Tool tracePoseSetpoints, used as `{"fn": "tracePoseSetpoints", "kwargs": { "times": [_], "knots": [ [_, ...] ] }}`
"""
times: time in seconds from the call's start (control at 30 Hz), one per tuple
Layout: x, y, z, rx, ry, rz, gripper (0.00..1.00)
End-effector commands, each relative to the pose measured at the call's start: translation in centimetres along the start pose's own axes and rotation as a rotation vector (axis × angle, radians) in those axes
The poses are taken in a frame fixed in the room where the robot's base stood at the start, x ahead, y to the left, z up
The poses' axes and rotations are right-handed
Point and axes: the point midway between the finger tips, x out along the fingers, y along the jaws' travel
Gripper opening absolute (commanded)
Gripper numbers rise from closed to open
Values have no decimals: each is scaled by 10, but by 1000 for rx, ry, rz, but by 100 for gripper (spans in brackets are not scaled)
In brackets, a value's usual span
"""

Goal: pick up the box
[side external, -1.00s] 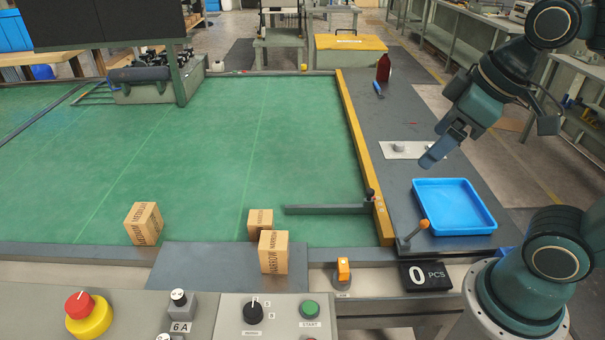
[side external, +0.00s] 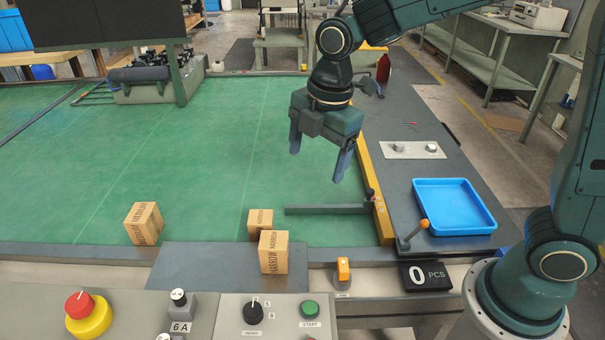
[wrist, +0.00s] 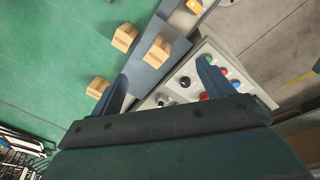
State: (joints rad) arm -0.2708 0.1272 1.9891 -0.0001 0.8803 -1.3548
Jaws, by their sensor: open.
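Three brown cardboard boxes show. One box (side external: 144,223) stands at the left on the green mat. A smaller box (side external: 260,222) stands at the mat's front edge. A taller box (side external: 273,252), marked "NARROW", stands on the grey plate (side external: 190,265) just in front of it. My gripper (side external: 318,166) is open and empty, high above the mat, behind and right of the two close boxes. In the wrist view, the left box (wrist: 97,87), smaller box (wrist: 124,37) and "NARROW" box (wrist: 157,52) lie beyond the fingers (wrist: 163,70).
A blue tray (side external: 455,207) sits on the grey side table at right. A control panel (side external: 250,315) with buttons lies in front. The mat's middle is clear.

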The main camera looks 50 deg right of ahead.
Motion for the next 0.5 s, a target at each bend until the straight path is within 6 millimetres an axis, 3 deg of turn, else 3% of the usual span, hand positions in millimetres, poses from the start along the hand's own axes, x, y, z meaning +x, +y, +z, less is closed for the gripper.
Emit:
{"fn": "tracePoseSetpoints", "kwargs": {
  "times": [0.3,0.5],
  "knots": [
    [65,31,-40,-436,4,-98,80],
    [94,40,-57,-622,14,-135,80]
  ]
}}
